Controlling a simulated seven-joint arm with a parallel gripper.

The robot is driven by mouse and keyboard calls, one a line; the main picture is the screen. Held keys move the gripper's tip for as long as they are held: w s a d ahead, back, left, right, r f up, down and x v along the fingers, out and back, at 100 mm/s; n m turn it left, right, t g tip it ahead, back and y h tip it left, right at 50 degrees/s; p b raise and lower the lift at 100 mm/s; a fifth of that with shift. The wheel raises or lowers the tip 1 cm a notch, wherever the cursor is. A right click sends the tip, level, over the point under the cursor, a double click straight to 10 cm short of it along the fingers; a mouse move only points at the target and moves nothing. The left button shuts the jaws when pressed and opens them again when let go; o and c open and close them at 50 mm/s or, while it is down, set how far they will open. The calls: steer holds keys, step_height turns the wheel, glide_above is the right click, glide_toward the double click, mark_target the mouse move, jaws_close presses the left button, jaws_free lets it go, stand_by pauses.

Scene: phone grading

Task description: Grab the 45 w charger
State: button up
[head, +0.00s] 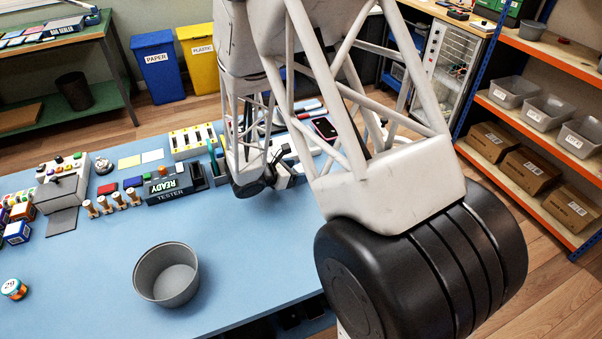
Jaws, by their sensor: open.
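My gripper (280,153) is small and partly hidden behind the white struts of my own arm. Its dark fingers seem to stand open just above the far right part of the blue table, beside some white blocks (286,180). I cannot tell whether anything lies between the fingers. I cannot pick out the 45 W charger: no wattage label is readable, and my arm covers much of that area.
A grey round bin (166,274) stands on the blue table (240,265). A black tester (170,187) reading READY, wooden pegs (105,205) and a yellow rack (192,140) stand farther back. A dark phone (324,128) lies behind my arm. The table's front middle is clear.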

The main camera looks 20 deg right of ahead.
steer(key=shift+x, duration=1.3)
steer(key=c, duration=1)
